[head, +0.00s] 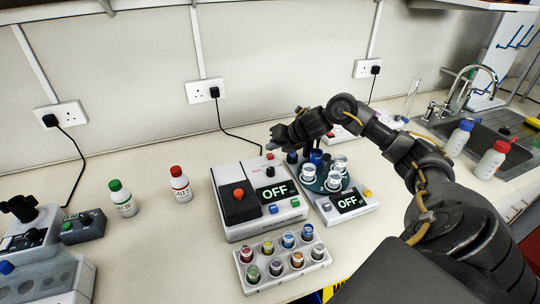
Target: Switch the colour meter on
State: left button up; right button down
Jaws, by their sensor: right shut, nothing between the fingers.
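A white boxy meter (227,181) stands mid-bench, with a dark lid carrying a red knob and a screen reading OFF. Small blue and green buttons are on its front edge, and a small red part is at its back right corner. I take it as the colour meter; I can read no name on it. My right gripper (273,146) is shut and empty. It points left and appears above the meter's back right corner; I cannot tell whether it touches. My left gripper is not in view.
A second device (367,208) with a round vial holder also reads OFF, close right of the meter, under my right arm. A rack of coloured vials (246,286) stands in front. Green-capped (122,200) and red-capped (181,186) bottles stand left. A sink (490,150) is far right.

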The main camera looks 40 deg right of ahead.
aim_at(272, 159)
jog(key=shift+f+b, duration=0.35)
jog(key=shift+f, duration=0.05)
jog(key=shift+f+b, duration=0.4)
jog(key=shift+f, duration=0.1)
dwell(0.6)
jog(key=shift+r, duration=0.1)
jog(key=shift+r+p, duration=0.8)
jog(key=shift+r, duration=0.05)
jog(key=shift+r, duration=0.1)
notch_tip(272, 159, up, 6)
jog(key=p, duration=0.5)
jog(key=shift+a, duration=0.15)
